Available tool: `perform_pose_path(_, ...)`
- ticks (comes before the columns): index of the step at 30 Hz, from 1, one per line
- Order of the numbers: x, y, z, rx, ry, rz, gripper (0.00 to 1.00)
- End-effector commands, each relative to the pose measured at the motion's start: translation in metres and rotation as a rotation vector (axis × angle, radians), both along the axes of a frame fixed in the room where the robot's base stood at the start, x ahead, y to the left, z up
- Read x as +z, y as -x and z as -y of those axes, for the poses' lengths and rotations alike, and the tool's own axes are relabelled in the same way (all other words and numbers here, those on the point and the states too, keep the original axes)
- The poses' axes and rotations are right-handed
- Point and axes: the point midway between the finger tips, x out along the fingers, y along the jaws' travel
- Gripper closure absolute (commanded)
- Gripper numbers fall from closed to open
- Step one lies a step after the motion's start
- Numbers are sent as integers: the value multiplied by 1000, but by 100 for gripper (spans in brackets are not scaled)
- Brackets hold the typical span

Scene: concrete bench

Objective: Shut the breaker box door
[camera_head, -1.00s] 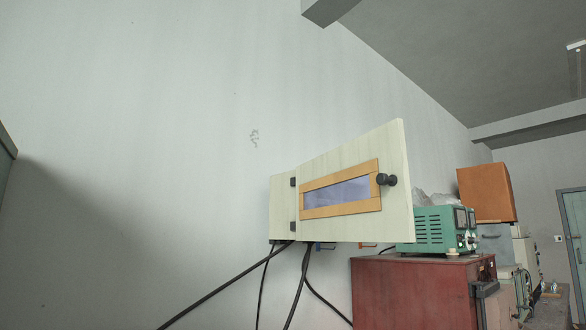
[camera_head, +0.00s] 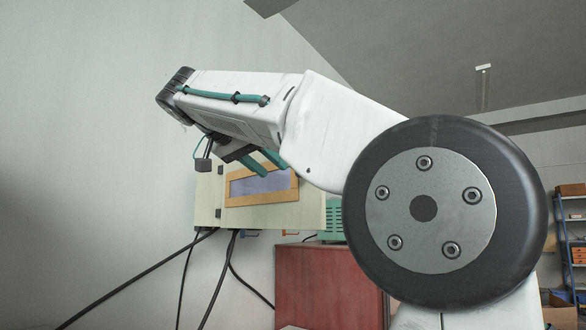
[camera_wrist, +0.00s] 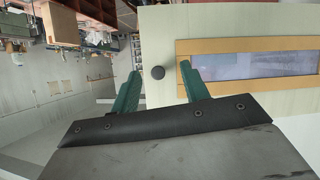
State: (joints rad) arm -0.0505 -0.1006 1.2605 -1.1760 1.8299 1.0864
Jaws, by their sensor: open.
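The breaker box (camera_head: 207,199) is a pale cream box on the wall. Its door (camera_head: 310,212) stands swung open, with a wood-framed window (camera_head: 262,186). In the wrist view the door (camera_wrist: 235,20) shows its framed window (camera_wrist: 250,58) and a round black knob (camera_wrist: 158,72). My gripper (camera_head: 258,163) is open, with green fingers, in front of the door in the head view. In the wrist view my gripper (camera_wrist: 160,82) has the knob between its two fingertips in the picture; I cannot tell whether they touch it. In the head view my arm hides the knob.
A red cabinet (camera_head: 318,285) stands below and to the right of the box, with a green instrument (camera_head: 334,219) on it. Black cables (camera_head: 215,280) hang from the box. Blue shelving (camera_head: 572,235) stands at the far right.

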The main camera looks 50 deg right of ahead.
Motion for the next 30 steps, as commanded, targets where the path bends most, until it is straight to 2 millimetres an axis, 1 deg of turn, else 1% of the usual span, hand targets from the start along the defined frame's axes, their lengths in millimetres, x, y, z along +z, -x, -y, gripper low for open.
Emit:
perform_pose_path(1,13,-2,1,-43,27,46,54)
perform_pose_path(3,24,-1,2,-89,56,93,54)
perform_pose_path(6,31,1,6,-121,75,126,54)
perform_pose_path(8,30,2,12,-128,79,132,54)
perform_pose_path(15,16,7,48,-128,78,131,54)
perform_pose_path(19,8,8,64,-125,77,130,54)
perform_pose_path(24,4,8,74,-123,77,130,54)
perform_pose_path(30,3,8,74,-121,77,130,54)
